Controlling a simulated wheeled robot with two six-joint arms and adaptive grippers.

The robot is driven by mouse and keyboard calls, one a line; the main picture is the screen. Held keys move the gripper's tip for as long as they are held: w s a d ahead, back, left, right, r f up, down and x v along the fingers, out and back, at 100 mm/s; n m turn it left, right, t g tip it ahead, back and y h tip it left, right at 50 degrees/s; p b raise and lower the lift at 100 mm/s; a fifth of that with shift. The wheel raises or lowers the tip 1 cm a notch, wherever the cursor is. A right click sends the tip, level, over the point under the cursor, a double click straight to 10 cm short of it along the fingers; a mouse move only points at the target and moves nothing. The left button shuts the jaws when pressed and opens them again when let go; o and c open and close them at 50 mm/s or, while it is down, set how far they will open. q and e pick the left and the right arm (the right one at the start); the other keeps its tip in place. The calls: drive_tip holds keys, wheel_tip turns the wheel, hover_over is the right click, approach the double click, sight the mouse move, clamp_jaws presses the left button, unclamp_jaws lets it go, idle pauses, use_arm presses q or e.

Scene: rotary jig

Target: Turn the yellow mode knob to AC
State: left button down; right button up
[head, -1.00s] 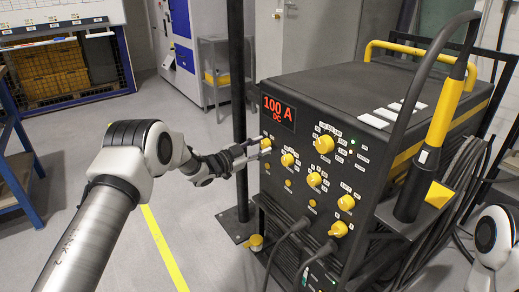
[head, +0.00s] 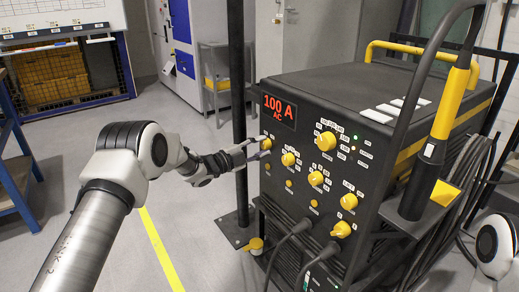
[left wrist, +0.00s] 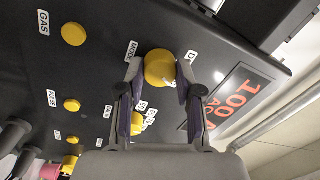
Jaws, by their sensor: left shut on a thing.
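The yellow mode knob (head: 266,144) is at the upper left of the dark front panel of the welding machine (head: 330,75), below the display. My left gripper (head: 259,148) reaches it from the left. In the left wrist view, the knob (left wrist: 160,66) sits between the two fingers of the left gripper (left wrist: 159,72), one on each side, and they are shut on it. Labels "MODE" and part of another show beside the knob; the fingers hide some markings. The red display (head: 279,110) reads "100 A AC". My right gripper is not in view.
Several other yellow knobs, such as a large one (head: 326,141), sit to the right and below on the panel. Cables (head: 280,240) hang from its lower part. A dark post (head: 240,110) stands close behind my left gripper. Open floor lies at the left.

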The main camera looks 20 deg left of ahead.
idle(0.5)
use_arm(q)
drive_tip(key=c, duration=0.7)
unclamp_jaws()
drive_tip(key=shift+c, duration=0.2)
drive_tip(key=v, duration=1.2)
